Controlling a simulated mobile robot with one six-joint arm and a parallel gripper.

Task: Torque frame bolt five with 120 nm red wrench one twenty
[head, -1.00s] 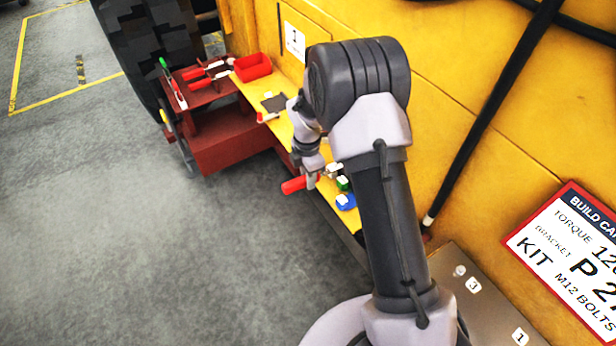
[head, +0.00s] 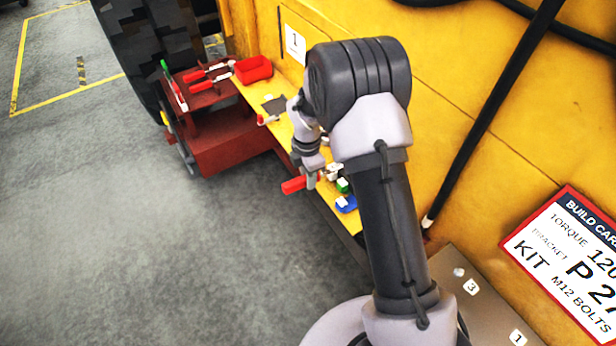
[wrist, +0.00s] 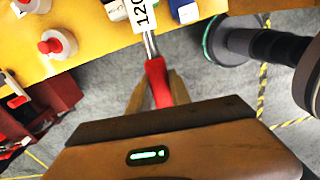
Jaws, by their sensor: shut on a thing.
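My gripper (head: 312,180) is shut on the red wrench (head: 293,185), whose handle sticks out to the left beside the yellow shelf. In the wrist view the red wrench (wrist: 157,84) lies between my fingers (wrist: 156,92). A white tag reading "120" (wrist: 144,16) is on it, and its far end runs out of the picture. A metal plate (head: 448,262) at lower right in the head view carries labels 3 and 1. Frame bolt five cannot be made out; my arm covers part of the plate.
A yellow shelf (head: 280,127) bears a red bin (head: 253,69), a blue-and-white item (head: 346,204) and a green one (head: 342,185). A dark red cart (head: 226,150) with tools stands behind. A build card (head: 570,265) is on the right. The grey floor at left is clear.

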